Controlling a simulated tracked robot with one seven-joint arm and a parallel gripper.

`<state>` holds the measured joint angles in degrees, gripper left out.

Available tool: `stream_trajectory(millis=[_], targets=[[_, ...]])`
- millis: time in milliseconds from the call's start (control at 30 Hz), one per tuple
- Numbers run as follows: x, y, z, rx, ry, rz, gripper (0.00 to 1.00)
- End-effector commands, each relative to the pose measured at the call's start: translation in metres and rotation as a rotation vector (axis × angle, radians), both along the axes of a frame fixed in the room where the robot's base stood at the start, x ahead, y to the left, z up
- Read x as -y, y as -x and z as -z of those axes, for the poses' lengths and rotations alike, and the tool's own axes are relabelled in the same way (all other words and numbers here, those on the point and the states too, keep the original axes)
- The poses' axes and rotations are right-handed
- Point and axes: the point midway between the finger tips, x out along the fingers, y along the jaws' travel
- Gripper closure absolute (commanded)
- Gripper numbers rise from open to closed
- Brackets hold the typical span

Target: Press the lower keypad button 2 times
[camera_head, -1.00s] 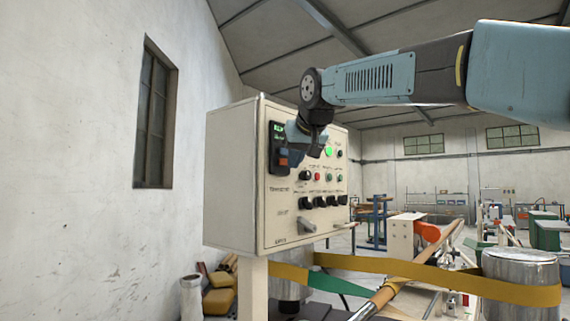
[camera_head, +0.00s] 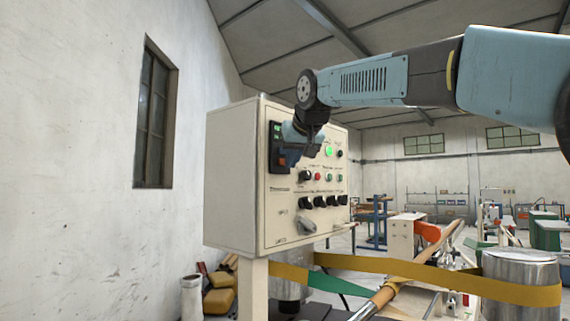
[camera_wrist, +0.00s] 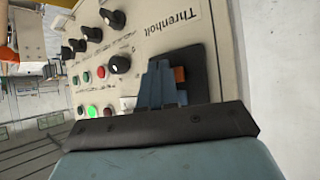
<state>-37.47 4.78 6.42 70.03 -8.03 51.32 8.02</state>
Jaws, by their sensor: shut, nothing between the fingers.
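The cream control box (camera_head: 233,185) stands on a post left of centre in the head view. Its dark keypad unit (camera_head: 276,130) is at the upper left of the front panel, with a small lit display at its top. An orange-red button (camera_head: 282,161) shows low on the unit, and it also shows in the wrist view (camera_wrist: 180,75). My gripper (camera_head: 290,160) is shut and empty, with its tips at the lower part of the keypad. In the wrist view my gripper (camera_wrist: 162,70) covers much of the unit. I cannot tell whether the tips touch a button.
Beside the keypad are a lit green button (camera_head: 328,151), a red button (camera_head: 318,176) and a row of black knobs (camera_head: 319,201). A larger grey handle (camera_head: 307,226) sits below. A white wall is at the left. A yellow belt (camera_head: 420,272) runs below the box.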

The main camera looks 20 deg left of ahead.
Motion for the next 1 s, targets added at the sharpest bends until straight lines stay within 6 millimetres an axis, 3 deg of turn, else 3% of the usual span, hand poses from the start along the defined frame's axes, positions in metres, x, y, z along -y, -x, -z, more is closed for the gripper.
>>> stream_trajectory(millis=[733, 1000], targets=[[-0.0041, -0.0018, 0.0, 0.0, 0.0, 0.0, 1.0], [0.0038, 0.0018, -0.001, 0.0, -0.001, 0.001, 1.0]])
